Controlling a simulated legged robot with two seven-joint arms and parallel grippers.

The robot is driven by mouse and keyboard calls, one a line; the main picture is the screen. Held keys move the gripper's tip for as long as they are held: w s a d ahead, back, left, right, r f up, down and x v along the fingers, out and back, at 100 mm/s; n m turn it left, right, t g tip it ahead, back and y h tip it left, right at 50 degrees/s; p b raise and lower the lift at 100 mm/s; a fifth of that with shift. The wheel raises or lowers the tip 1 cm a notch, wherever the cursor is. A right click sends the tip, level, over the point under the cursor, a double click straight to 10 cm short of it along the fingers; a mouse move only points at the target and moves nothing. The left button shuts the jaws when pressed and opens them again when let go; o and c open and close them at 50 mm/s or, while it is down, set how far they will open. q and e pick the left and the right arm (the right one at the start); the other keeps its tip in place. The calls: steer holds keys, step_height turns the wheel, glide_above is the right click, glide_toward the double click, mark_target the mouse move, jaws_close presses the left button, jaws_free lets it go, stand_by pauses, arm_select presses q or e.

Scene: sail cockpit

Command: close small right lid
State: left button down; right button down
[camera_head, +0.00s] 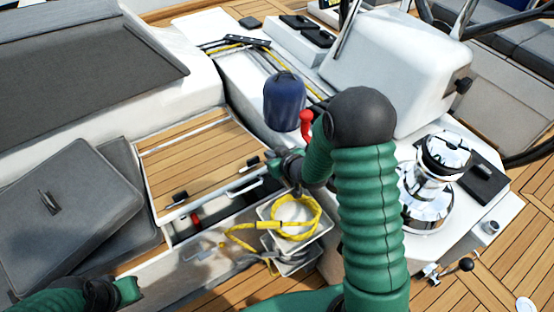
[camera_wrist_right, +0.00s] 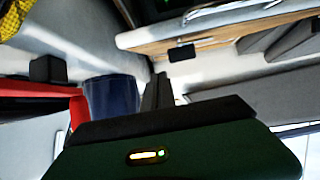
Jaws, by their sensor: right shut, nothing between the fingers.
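The small right lid seems to be the teak-topped panel (camera_head: 200,155) with a pale edge and a metal handle (camera_head: 243,187). It lies beside an uncovered locker compartment; I cannot tell whether it is fully flat. Its wooden edge also shows in the right wrist view (camera_wrist_right: 230,40), with a black latch (camera_wrist_right: 182,53). My right gripper (camera_head: 273,160) is beside the panel's right edge, its fingers (camera_wrist_right: 160,82) shut and empty, apart from the latch in the wrist view. My left gripper (camera_head: 128,290) is at the lower left; its fingers are unclear.
A blue bag-like object (camera_head: 284,100) and a red handle (camera_head: 306,122) stand near my right arm. A chrome winch (camera_head: 432,180) is at right. Grey cushions (camera_head: 75,215) lie left of the panel.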

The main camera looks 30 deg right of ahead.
steer(key=shift+x, duration=1.15)
steer(key=f, duration=0.1)
steer(key=s+f+b, duration=0.1)
steer(key=shift+s+d+f, duration=0.1)
steer(key=shift+f, duration=0.2)
steer(key=shift+s+f, duration=0.2)
steer(key=shift+f, duration=0.25)
